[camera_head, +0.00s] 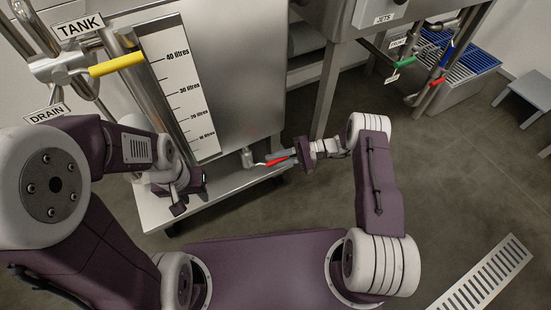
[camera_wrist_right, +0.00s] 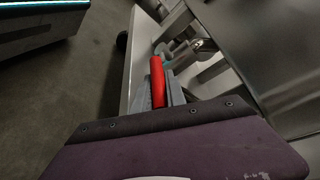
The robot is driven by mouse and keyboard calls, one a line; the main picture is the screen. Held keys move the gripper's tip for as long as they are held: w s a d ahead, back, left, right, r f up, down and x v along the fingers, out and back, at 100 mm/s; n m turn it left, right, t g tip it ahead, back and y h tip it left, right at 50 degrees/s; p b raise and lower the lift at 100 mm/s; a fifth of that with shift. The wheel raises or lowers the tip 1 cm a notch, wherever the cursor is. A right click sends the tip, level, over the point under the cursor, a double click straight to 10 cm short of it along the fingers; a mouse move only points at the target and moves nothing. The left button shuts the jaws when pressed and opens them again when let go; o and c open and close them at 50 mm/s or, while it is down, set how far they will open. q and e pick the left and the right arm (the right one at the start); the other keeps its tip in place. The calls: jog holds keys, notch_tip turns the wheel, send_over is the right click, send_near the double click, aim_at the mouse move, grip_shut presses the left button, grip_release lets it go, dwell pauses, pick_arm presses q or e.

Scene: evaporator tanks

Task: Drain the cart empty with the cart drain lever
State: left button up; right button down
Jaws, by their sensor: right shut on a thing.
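The red cart drain lever (camera_head: 276,161) sticks out near the bottom of the steel cart tank (camera_head: 235,80), beside a small pipe fitting (camera_head: 248,157). My right gripper (camera_head: 288,158) is at the lever's right end, shut on it. In the right wrist view the red lever (camera_wrist_right: 157,82) lies between the grey fingers (camera_wrist_right: 165,92), with the metal valve (camera_wrist_right: 200,48) beyond it. My left gripper (camera_head: 181,196) hangs over the left part of the cart's base, away from the lever. Its fingers are too unclear to judge.
A white litre scale (camera_head: 172,88) runs up the cart's front. A yellow lever (camera_head: 116,65) sits under the TANK sign. Green (camera_head: 405,62) and red (camera_head: 437,82) levers are on pipes at right. A floor grate (camera_head: 488,275) lies in the open floor.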

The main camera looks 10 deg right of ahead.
jog(key=shift+f, duration=0.1)
jog(key=c, duration=1.4)
grip_release()
jog(key=shift+o, duration=0.2)
jog(key=shift+d, duration=0.1)
jog(key=p+v, duration=0.3)
jog(key=v, duration=0.5)
jog(key=shift+d, duration=0.4)
